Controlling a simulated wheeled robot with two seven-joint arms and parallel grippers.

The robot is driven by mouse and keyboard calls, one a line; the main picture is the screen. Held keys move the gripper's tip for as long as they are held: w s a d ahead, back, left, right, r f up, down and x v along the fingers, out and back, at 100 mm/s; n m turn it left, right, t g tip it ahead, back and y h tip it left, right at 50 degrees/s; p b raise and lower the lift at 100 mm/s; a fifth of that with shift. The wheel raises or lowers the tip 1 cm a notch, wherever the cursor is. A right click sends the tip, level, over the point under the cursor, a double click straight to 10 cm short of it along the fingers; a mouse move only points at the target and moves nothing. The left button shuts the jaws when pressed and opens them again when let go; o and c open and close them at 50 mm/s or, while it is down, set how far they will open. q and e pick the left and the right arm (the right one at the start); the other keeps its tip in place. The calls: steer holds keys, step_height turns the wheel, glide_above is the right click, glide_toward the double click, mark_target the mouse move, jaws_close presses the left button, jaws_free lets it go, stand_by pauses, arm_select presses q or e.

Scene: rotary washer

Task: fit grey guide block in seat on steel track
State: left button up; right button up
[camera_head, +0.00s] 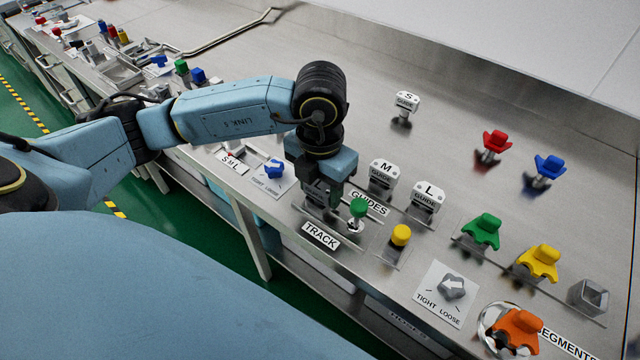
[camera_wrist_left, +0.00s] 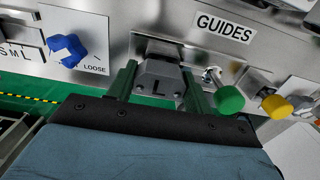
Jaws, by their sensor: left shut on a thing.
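My left gripper (camera_head: 322,192) points down over the steel track at the front of the counter, beside the TRACK label (camera_head: 320,236). In the left wrist view its two fingers (camera_wrist_left: 158,86) are shut on the sides of a grey guide block (camera_wrist_left: 158,70), which bears a dark letter like an L. The steel track (camera_wrist_left: 150,44) shows just behind the block. I cannot tell whether the block is in the seat or just above it. In the head view the gripper mostly hides the block. My right gripper is out of view.
A green knob (camera_head: 358,207) stands close right of the gripper, with a yellow knob (camera_head: 401,235) beyond. White guides M (camera_head: 384,174), L (camera_head: 427,197) and S (camera_head: 407,102) stand behind. A blue dial (camera_head: 274,169) is to the left. Coloured segments stand at right.

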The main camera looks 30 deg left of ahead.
arm_select(q)
steer(key=o, duration=1.1)
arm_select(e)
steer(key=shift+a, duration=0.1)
arm_select(q)
steer(key=shift+r, duration=0.1)
step_height(320, 180, up, 8)
steer(key=shift+r+p, duration=0.1)
steer(key=shift+p, duration=0.5)
step_height(320, 180, up, 5)
steer(key=shift+r+p, duration=0.1)
steer(key=shift+p, duration=0.3)
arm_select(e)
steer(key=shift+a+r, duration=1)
arm_select(q)
steer(key=shift+s, duration=0.1)
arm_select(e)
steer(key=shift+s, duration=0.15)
